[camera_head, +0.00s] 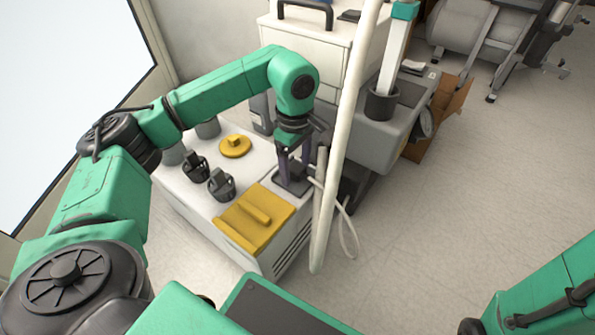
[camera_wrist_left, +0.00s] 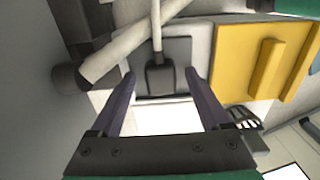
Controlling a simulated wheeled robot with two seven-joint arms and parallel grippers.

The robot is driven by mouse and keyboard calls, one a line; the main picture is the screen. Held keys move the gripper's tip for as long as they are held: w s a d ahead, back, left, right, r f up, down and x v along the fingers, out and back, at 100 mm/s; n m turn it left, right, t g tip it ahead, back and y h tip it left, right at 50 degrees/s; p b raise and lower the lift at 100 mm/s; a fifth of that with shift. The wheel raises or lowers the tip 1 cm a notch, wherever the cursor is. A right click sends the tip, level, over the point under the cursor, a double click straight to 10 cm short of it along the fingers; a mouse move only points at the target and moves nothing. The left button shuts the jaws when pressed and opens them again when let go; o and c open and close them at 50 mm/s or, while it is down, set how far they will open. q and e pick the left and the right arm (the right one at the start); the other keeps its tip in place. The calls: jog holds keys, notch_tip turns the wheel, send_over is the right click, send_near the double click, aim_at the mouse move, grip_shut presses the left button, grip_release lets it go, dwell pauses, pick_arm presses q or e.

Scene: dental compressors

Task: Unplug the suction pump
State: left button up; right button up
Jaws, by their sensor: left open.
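The suction pump (camera_head: 190,190) appears to be the white box unit with yellow panels and black knobs, below my left arm in the head view. My left gripper (camera_head: 293,170) points down at the unit's right rear corner, over a dark socket plate (camera_head: 291,184). In the left wrist view, the dark plug (camera_wrist_left: 161,76) sits at the grey socket plate (camera_wrist_left: 180,48), with a pale cable (camera_wrist_left: 157,28) leading from it. The open fingers of my left gripper (camera_wrist_left: 160,74) stand on either side of the plug, with gaps visible. My right gripper is out of view.
A thick white pipe (camera_head: 345,140) stands just right of my left gripper. The pale cable loops by its foot. A yellow panel (camera_head: 255,217) with a raised handle lies near the socket. A white cabinet (camera_head: 310,55) stands behind.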

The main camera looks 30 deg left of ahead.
aim_at(296, 167)
pick_arm(q)
jog(key=shift+p, duration=0.4)
dwell(0.7)
jog(key=shift+p, duration=0.35)
grip_shut()
jog(key=shift+r+p, duration=2.8)
jog(key=shift+r, duration=0.25)
